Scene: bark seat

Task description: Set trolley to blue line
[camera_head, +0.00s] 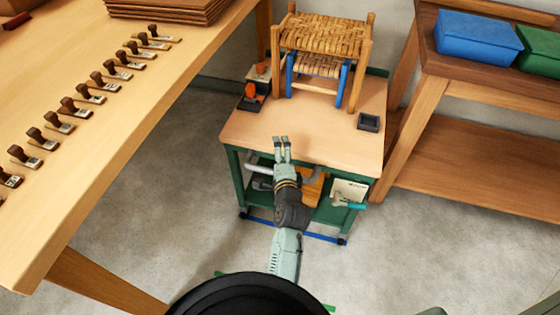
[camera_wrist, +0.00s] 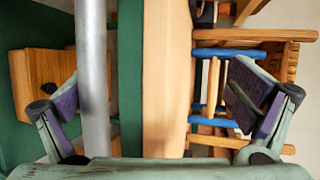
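The trolley (camera_head: 335,136) has a green frame and a pale wooden top, and stands between the long bench and the shelf. Its grey handle bar (camera_head: 262,168) runs along the near side, partly hidden by my arm. In the wrist view the bar (camera_wrist: 93,80) crosses between my fingers, nearer the left one. My gripper (camera_head: 283,150) is open at the trolley's near edge; the wrist view shows its fingers (camera_wrist: 160,105) wide apart. A blue line (camera_head: 300,230) shows low at the trolley's near feet, partly hidden by my arm.
A woven stool (camera_head: 322,38) with blue rails stands on the trolley, beside orange-topped items (camera_head: 250,92) and a dark small tray (camera_head: 369,122). Stamps line the left bench (camera_head: 150,95). The right shelf (camera_head: 480,150) stands close. Green marks (camera_head: 330,308) show on the near floor.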

